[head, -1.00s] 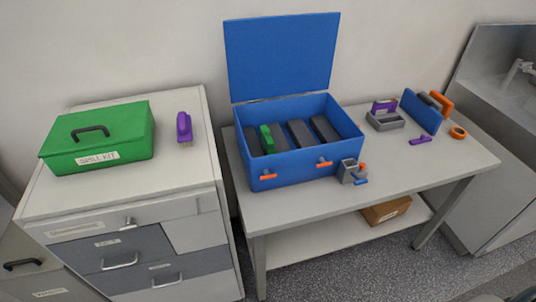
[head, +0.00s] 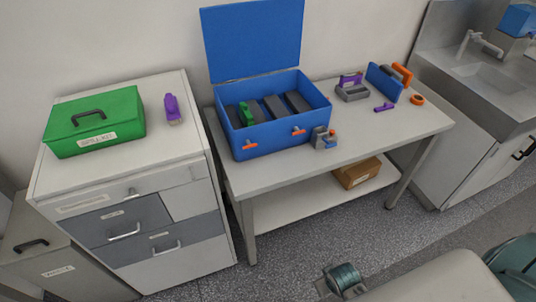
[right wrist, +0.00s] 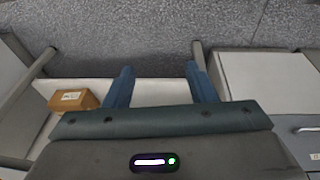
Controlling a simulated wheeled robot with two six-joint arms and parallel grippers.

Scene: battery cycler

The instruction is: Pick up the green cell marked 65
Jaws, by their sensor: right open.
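A small green cell (head: 246,115) stands in the open blue box (head: 262,141) on the table, among several dark grey blocks. Its marking is too small to read. The box's blue lid (head: 252,40) is raised at the back. My right gripper (right wrist: 159,68) is open and empty in the right wrist view, its two blue fingers apart above the floor and lower shelf. My right arm shows at the bottom right of the head view, well in front of the table and away from the cell. My left gripper is not in view.
A grey holder with orange and blue parts (head: 324,139) stands at the box's front right corner. A cardboard box (head: 357,172) lies on the lower shelf. A sink (head: 492,78) stands at right.

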